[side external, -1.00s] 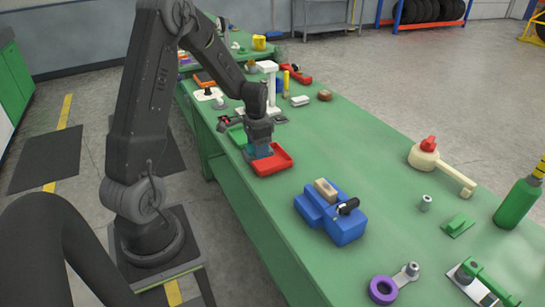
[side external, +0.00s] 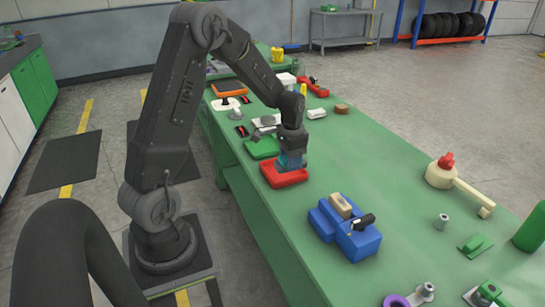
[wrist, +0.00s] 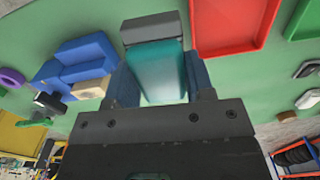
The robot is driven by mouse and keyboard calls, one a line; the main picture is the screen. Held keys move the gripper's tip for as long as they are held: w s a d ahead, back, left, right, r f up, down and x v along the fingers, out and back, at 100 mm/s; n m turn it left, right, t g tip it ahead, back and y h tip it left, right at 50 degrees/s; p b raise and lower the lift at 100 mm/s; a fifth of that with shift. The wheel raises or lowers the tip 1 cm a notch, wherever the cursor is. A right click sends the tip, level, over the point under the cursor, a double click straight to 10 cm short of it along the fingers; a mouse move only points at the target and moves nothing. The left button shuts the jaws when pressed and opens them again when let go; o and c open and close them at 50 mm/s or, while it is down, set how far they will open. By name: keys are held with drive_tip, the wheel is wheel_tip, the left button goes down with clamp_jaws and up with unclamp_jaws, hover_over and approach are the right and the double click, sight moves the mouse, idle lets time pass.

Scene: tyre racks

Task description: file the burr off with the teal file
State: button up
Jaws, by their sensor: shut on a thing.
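My gripper (side external: 291,160) is shut on the teal file (wrist: 157,75), whose teal body sits between the two fingers in the wrist view, with a dark grey block (wrist: 150,27) at its far end. In the side view the gripper hangs over the red tray (side external: 270,180); the gap to the tray is hard to judge. The blue vice (side external: 352,243) stands nearer the camera, with a tan block (side external: 341,205) in its top and a black handle (side external: 362,222). In the wrist view the vice (wrist: 75,65) is left of the file. I cannot make out a burr.
A green tray (side external: 262,149) lies behind the red one. A cream part with a red knob (side external: 446,161), a small metal cylinder (side external: 441,221) and a green block (side external: 475,244) lie to the right. The bench is clear between the red tray and the vice.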

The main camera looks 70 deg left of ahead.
wheel_tip(320, 180, up, 3)
hover_over(341, 201)
drive_tip(key=shift+r, duration=0.1)
drive_tip(key=shift+f, duration=2.3)
drive_tip(key=shift+f, duration=0.8)
idle(1.7)
drive_tip(key=shift+d, duration=0.1)
